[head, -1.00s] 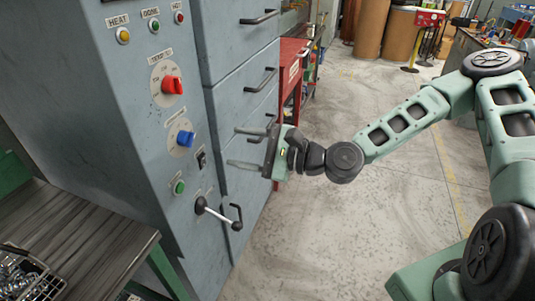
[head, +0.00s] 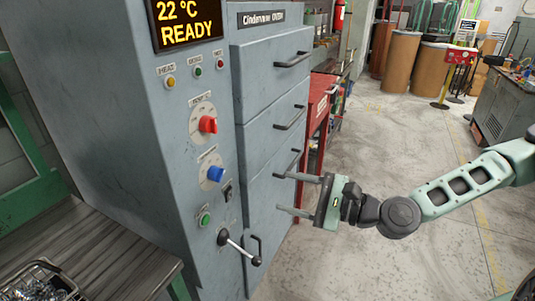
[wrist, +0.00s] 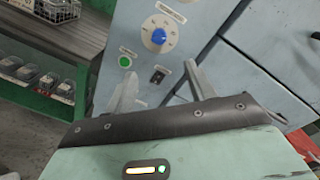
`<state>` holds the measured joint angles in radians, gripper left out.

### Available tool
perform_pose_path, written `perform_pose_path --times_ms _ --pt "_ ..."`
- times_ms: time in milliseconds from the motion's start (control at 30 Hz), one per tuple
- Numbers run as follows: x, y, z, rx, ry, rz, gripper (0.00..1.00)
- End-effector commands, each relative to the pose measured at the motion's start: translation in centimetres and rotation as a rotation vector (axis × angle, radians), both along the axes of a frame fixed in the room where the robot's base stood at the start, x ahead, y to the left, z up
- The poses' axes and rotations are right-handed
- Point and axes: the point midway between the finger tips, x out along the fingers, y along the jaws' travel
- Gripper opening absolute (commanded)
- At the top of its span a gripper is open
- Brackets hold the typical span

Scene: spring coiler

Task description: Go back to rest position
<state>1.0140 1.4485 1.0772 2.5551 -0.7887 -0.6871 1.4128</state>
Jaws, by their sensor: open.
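My gripper (head: 300,195) is open and empty, its two fingers pointing left toward the drawer fronts of the grey oven cabinet (head: 262,130). I cannot tell the exact gap, but no contact shows. My arm reaches in from the right in the head view. In the wrist view, the open fingers (wrist: 160,92) stand apart, with the blue knob (wrist: 158,37), green button (wrist: 125,61) and a black switch (wrist: 158,76) beyond them. The head view shows the red knob (head: 208,124), blue knob (head: 215,174) and a lever (head: 238,247) on the panel.
The display (head: 187,22) reads 22 °C READY. A wooden bench (head: 110,255) with a wire basket (head: 40,280) stands at left. A red cabinet (head: 318,120) is behind my gripper. Barrels (head: 400,50) and a workbench (head: 505,105) stand farther back. The concrete floor (head: 400,140) between is clear.

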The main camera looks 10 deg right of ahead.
Motion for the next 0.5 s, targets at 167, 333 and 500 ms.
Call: perform_pose_path --times_ms 167,333,500 --pt "-1.4 1.5 -1.7 -0.123 -0.010 0.090 0.55" --pt "-5.7 3.8 -6.3 -0.471 -0.059 0.356 0.55" --pt "-9.6 3.3 -9.6 -0.825 -0.148 0.650 0.55"
